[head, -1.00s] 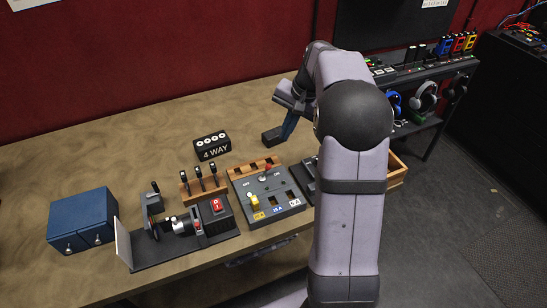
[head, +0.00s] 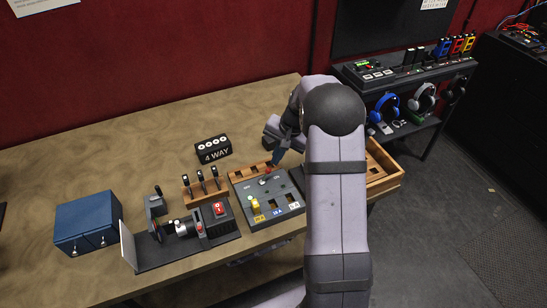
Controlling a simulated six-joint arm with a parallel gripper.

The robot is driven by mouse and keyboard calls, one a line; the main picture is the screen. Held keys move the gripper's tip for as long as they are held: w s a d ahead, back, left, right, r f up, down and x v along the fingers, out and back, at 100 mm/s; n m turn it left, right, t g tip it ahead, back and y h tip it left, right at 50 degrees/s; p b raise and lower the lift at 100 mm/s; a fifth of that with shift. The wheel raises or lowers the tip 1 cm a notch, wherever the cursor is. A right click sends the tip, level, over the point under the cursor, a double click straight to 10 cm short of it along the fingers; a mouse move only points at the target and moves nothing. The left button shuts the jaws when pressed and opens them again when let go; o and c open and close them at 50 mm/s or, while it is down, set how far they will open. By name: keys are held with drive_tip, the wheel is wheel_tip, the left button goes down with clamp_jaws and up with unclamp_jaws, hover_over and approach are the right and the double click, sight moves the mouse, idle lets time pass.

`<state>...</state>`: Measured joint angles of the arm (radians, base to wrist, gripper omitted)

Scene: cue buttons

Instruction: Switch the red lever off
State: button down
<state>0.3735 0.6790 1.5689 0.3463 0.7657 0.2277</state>
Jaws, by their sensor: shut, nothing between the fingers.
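The red lever (head: 268,170) is a short metal stick with a red tip on the grey switch panel (head: 281,190). It leans up and slightly right in the picture; I cannot read its on and off marks clearly. My gripper (head: 276,160) points down just behind and right of the red tip. It is shut and empty. The fingertips are very close to the lever, but I cannot tell whether they touch it. My arm hides the right edge of the panel.
Left of the panel are a black unit with a red switch (head: 219,208) and three black levers (head: 200,176). A "4 WAY" block (head: 213,149) lies behind. A wooden tray (head: 383,172) is at right.

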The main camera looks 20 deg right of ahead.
drive_tip(key=shift+s+a+r+p, duration=0.4)
drive_tip(key=shift+s+a, duration=0.2)
drive_tip(key=shift+s, duration=0.05)
drive_tip(key=shift+s+a+r+p, duration=0.35)
drive_tip(key=shift+s+a, duration=0.2)
drive_tip(key=shift+s, duration=0.05)
drive_tip(key=shift+s, duration=0.1)
drive_tip(key=shift+a+r+h+p, duration=0.35)
drive_tip(key=shift+a+h+p, duration=0.2)
drive_tip(key=shift+h+p, duration=0.15)
drive_tip(key=shift+a, duration=0.15)
drive_tip(key=shift+a+h, duration=0.35)
drive_tip(key=shift+h, duration=0.35)
drive_tip(key=a+h+b, duration=0.1)
drive_tip(key=b, duration=0.1)
drive_tip(key=shift+f+n+b, duration=0.1)
drive_tip(key=shift+n+b, duration=0.2)
drive_tip(key=a+h+b, duration=0.1)
drive_tip(key=b, duration=0.3)
drive_tip(key=a+h+b, duration=0.1)
drive_tip(key=h+b, duration=0.1)
drive_tip(key=b, duration=0.2)
drive_tip(key=shift+f+h+b, duration=0.15)
drive_tip(key=shift+h+b, duration=0.15)
drive_tip(key=shift+b, duration=0.05)
drive_tip(key=shift+r+p, duration=0.55)
drive_tip(key=shift+r, duration=0.05)
drive_tip(key=shift+d, duration=0.1)
